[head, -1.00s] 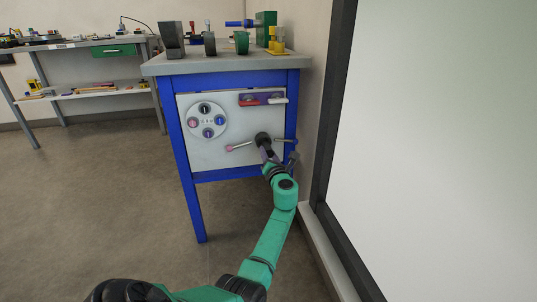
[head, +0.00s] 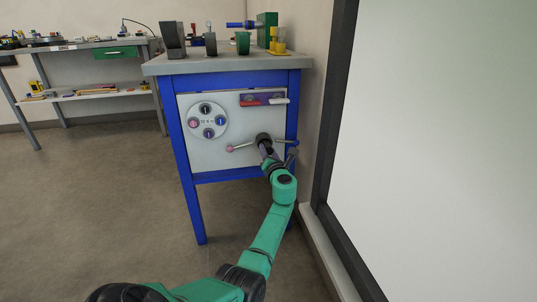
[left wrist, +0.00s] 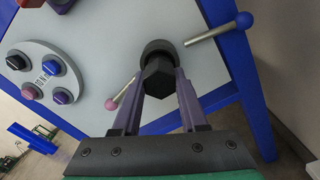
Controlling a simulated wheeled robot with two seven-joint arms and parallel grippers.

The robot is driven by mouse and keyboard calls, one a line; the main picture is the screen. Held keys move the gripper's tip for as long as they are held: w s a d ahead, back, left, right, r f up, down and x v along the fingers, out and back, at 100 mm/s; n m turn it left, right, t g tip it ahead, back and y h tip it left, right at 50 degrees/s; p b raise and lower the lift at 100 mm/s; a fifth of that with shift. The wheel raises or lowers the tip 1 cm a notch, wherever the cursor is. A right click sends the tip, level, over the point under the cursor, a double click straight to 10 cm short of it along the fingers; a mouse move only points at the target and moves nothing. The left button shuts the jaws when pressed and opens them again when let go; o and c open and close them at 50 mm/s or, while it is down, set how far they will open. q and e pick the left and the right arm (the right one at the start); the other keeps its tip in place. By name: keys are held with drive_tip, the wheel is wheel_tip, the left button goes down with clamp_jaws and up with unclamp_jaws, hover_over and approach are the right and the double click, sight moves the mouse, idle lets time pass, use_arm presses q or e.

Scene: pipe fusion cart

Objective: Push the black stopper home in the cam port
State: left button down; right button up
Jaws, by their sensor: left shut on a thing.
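The black stopper (left wrist: 158,77) shows a hexagonal end between my left gripper's fingers in the left wrist view. My left gripper (left wrist: 160,88) is shut on it. The stopper lines up with the dark round collar of the cam port (left wrist: 157,46) on the cart's pale front panel. The collar also shows in the head view (head: 263,138), with my left gripper (head: 267,151) right in front of it. The stopper hides the port's mouth, so I cannot tell how deep it sits. My right gripper is out of view.
Two rods flank the port, one with a pink ball (head: 230,149), one with a blue ball (left wrist: 244,20). A round plate (head: 207,121) with several coloured knobs is left of it. A shelf (head: 262,99) is above. A wall and dark-framed white board (head: 440,140) stand close on the right.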

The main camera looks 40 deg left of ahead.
use_arm(q)
drive_tip(key=shift+b+x, duration=0.65)
drive_tip(key=shift+x, duration=0.35)
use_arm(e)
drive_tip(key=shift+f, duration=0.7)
use_arm(q)
drive_tip(key=shift+c, duration=1.8)
unclamp_jaws()
drive_tip(key=p+v, duration=0.2)
drive_tip(key=v, duration=0.1)
drive_tip(key=p+v, duration=0.2)
drive_tip(key=shift+d+r, duration=0.15)
drive_tip(key=shift+r, duration=0.15)
drive_tip(key=p+v, duration=0.3)
drive_tip(key=v, duration=0.6)
drive_tip(key=shift+s+f, duration=0.15)
drive_tip(key=shift+f, duration=0.1)
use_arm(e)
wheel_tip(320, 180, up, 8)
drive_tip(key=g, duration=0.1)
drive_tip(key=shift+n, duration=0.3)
use_arm(q)
drive_tip(key=shift+d, duration=0.15)
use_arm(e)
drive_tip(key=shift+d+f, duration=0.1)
